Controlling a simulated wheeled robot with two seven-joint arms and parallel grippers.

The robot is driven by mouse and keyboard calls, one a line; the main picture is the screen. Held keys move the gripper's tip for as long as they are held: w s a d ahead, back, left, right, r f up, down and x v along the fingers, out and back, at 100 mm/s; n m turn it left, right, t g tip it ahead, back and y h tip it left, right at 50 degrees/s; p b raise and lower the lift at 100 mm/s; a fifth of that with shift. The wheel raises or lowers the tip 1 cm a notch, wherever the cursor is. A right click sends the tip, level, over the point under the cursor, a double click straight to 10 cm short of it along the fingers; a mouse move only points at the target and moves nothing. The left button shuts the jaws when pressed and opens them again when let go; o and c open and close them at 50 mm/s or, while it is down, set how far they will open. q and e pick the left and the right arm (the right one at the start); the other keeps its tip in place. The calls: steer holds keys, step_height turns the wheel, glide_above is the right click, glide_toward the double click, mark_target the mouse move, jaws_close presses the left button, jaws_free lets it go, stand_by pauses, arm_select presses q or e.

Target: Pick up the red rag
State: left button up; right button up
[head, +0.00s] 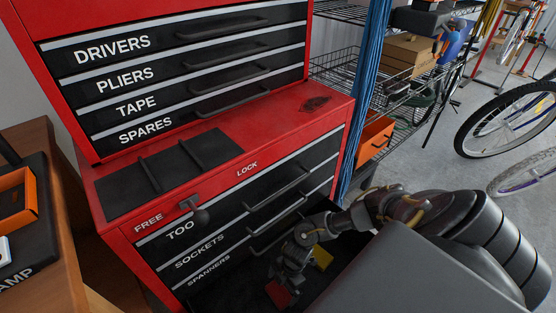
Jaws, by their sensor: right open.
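A small red cloth-like patch, likely the red rag (279,294), shows low in the head view in a dark open space at the foot of the red tool chest (322,113). My right gripper (285,277) points down just above the red rag, its jaws open. Whether the fingers touch the rag is hard to tell. Part of the rag is hidden by the gripper. My left gripper is not in view.
A yellow item (322,257) lies close to the right gripper's right side. Drawer handles (277,187) project from the chest above. A wire shelf (335,72) with an orange bin (375,136) stands right. A wooden bench (45,140) stands left.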

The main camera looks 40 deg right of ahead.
mark_target(279, 292)
steer(key=shift+b+x, duration=0.35)
steer(key=shift+x, duration=1.25)
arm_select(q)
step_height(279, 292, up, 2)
arm_select(e)
steer(key=c, duration=0.7)
steer(key=shift+r, duration=0.15)
